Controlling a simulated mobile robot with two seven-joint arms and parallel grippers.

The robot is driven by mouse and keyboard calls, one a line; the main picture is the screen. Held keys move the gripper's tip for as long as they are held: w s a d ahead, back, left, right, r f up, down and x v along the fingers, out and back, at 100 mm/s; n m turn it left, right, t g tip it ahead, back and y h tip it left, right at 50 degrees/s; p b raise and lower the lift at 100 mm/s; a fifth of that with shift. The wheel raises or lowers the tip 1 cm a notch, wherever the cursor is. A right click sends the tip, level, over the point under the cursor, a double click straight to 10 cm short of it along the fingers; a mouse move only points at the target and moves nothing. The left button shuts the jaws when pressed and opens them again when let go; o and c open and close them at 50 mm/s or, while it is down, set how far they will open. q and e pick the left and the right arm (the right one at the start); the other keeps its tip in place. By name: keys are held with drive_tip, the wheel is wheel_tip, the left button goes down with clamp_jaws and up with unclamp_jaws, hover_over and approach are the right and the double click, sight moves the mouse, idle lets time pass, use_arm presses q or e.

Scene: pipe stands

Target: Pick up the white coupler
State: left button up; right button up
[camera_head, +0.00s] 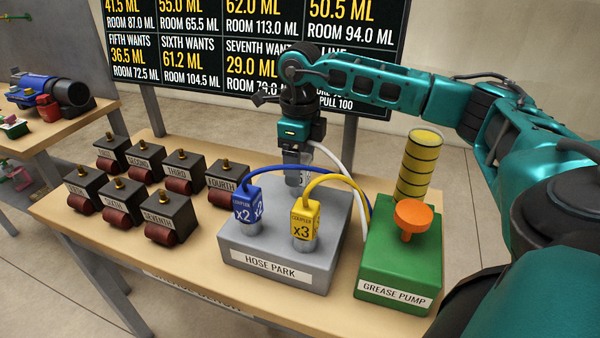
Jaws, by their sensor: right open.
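The hose park (272,265) is a grey block on the wooden table. A blue x2 coupler (246,211) and a yellow x3 coupler (304,219) stand upright on it. A white hose (333,155) arches behind them and runs up to my right gripper. The white coupler itself cannot be made out; my right gripper hides the place where the hose ends. My right gripper (294,180) points down over the back part of the hose park, behind the two couplers. It is open, and whether the white coupler is between its fingers cannot be told. My left gripper is out of view.
A green grease pump (390,267) with an orange knob and a yellow ribbed cylinder (419,165) stands to the right. Several labelled dark blocks with red rollers (171,217) stand at left. A dark board (190,45) with amounts stands behind the table.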

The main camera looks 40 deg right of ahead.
drive_tip(key=shift+f, duration=1.45)
drive_tip(key=shift+c, duration=0.3)
drive_tip(key=c, duration=1.1)
